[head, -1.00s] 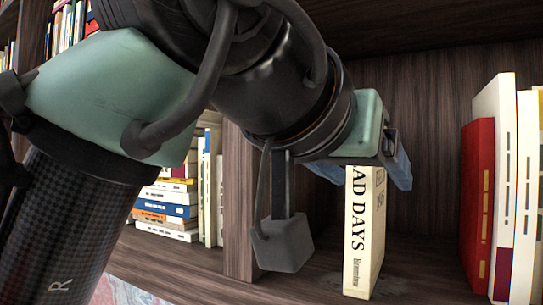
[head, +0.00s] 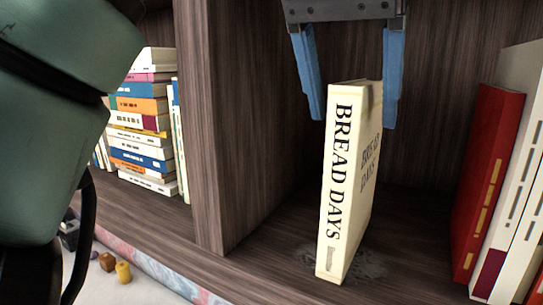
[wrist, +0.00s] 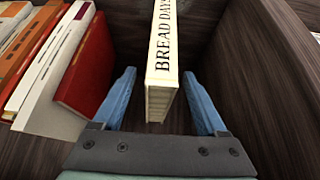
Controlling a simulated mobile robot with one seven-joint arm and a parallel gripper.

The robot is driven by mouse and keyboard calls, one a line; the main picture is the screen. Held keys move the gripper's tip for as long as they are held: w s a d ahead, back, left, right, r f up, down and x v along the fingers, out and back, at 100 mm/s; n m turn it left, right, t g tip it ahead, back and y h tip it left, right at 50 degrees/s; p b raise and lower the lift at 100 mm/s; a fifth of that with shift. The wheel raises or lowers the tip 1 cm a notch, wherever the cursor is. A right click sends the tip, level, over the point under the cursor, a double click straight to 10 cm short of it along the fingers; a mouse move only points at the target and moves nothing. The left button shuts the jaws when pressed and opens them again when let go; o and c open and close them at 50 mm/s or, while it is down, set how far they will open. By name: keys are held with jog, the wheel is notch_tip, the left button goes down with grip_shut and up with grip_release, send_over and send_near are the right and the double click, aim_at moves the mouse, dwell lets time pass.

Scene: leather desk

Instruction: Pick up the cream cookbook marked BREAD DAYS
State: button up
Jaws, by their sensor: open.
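The cream cookbook (head: 350,180) marked BREAD DAYS stands upright and alone on the shelf, spine toward the head camera. It also shows in the wrist view (wrist: 162,65), between the two fingers. My gripper (head: 353,122) is open, with blue fingers pointing down around the book's top. In the head view one finger is left of the book and the other right of its top edge. In the wrist view my gripper (wrist: 158,110) shows a gap on each side of the book; neither finger appears to touch it.
A red book (head: 487,185) and white books (head: 520,170) stand to the right. A wooden divider (head: 205,130) is on the left, with a book stack (head: 145,130) beyond it. The shelf floor around the cookbook is clear.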

aim_at(357, 83)
jog(key=w+d, duration=0.1)
jog(key=w+p, duration=0.1)
jog(key=shift+w+d, duration=0.35)
jog(key=shift+x, duration=2.6)
jog(key=shift+r, duration=0.1)
grip_shut()
jog(key=shift+r, duration=0.1)
